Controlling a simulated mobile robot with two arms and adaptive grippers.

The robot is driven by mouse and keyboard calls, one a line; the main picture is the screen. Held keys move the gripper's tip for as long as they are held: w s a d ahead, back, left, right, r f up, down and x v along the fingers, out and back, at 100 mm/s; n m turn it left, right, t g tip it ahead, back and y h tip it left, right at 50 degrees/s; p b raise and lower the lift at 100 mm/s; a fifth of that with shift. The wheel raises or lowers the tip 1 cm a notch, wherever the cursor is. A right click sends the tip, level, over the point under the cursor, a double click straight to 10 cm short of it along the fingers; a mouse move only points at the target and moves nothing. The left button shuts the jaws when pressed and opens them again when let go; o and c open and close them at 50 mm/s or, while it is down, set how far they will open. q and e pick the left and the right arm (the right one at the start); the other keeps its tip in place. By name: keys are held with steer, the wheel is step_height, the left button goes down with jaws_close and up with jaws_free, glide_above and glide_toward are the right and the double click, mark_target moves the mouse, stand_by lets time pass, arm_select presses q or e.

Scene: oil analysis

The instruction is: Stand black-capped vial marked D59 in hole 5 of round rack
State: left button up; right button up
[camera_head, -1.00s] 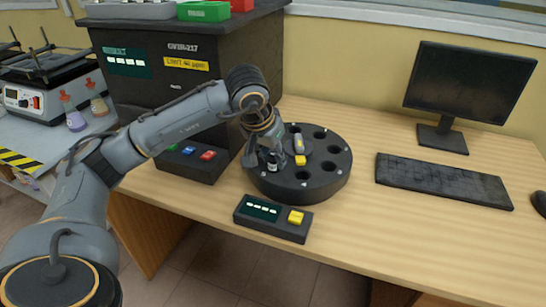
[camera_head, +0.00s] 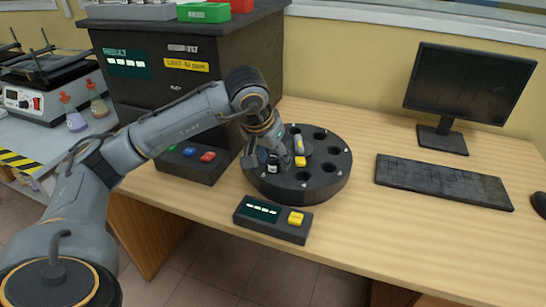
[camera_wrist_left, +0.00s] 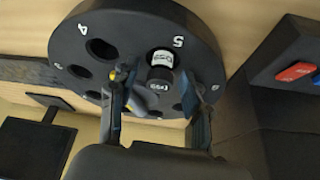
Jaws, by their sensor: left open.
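The black-capped vial (camera_head: 272,164) stands at the left front of the round rack (camera_head: 318,188). In the left wrist view the vial (camera_wrist_left: 160,72) shows a white label reading D59, and the same mark on its black cap. It is at the rack position beside the number 5; the hole's opening is hidden behind it, so I cannot tell how deep it sits. My left gripper (camera_head: 281,158) is open, with its fingers on either side of the vial; in the left wrist view the gripper (camera_wrist_left: 158,88) shows gaps beside the cap. My right gripper is out of view.
A yellow-buttoned grey handle (camera_head: 300,150) stands at the rack's centre. Other rack holes look empty. A small display box (camera_head: 272,219) lies in front, and a dark analyser (camera_head: 190,100) stands behind to the left. A keyboard (camera_head: 440,183) and monitor (camera_head: 460,80) are right; the table between is clear.

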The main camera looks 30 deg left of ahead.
arm_select(q)
steer(key=p+v, duration=0.1)
steer(key=v, duration=1.1)
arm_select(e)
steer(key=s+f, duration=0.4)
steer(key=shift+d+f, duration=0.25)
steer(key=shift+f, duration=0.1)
